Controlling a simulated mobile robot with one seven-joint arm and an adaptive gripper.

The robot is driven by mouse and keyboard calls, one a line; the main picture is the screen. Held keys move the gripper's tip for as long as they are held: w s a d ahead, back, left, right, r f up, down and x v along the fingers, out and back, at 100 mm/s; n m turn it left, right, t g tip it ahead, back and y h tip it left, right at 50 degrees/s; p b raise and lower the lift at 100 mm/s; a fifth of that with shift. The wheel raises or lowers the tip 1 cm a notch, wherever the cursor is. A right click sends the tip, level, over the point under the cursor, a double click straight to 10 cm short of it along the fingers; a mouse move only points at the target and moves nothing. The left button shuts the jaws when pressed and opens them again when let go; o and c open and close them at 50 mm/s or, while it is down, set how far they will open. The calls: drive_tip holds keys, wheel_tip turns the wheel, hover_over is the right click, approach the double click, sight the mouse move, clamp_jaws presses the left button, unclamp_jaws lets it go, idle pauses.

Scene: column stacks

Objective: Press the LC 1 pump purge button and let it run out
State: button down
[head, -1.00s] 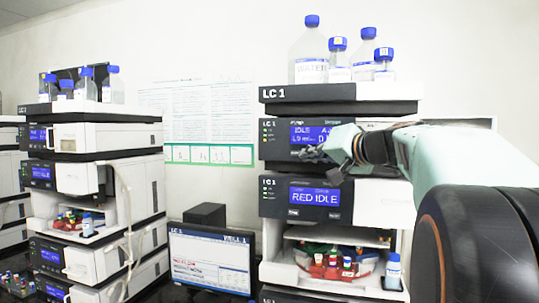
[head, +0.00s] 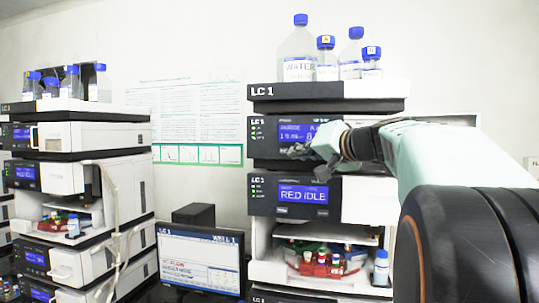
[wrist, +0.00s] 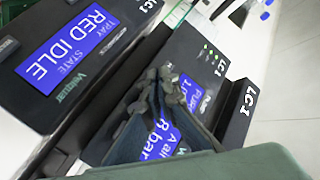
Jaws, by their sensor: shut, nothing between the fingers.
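The LC 1 pump module (head: 262,150) is the upper dark-fronted unit of the right-hand stack. Its blue display (head: 296,131) reads PURGE on the top line, partly covered by my gripper. My gripper (head: 291,152) is shut and empty, with its fingertips at the lower part of the pump's front panel. In the wrist view my fingers (wrist: 162,85) lie across the pump panel (wrist: 208,70) and cover part of its display (wrist: 190,93). The purge button is not visible, and I cannot tell whether the fingertips touch the panel.
Below the pump is a module whose screen (head: 303,195) reads RED IDLE. An open bay with vials (head: 325,265) is under it. Bottles, one labelled WATER (head: 298,58), stand on top. A monitor (head: 200,260) and another stack (head: 95,170) are at left.

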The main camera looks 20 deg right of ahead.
drive_tip(key=shift+s+a, duration=0.25)
drive_tip(key=shift+s, duration=0.1)
drive_tip(key=s+a+b, duration=0.2)
drive_tip(key=s+b, duration=0.1)
drive_tip(key=s, duration=0.1)
drive_tip(key=shift+s+a, duration=0.1)
drive_tip(key=shift+a, duration=0.3)
idle(0.6)
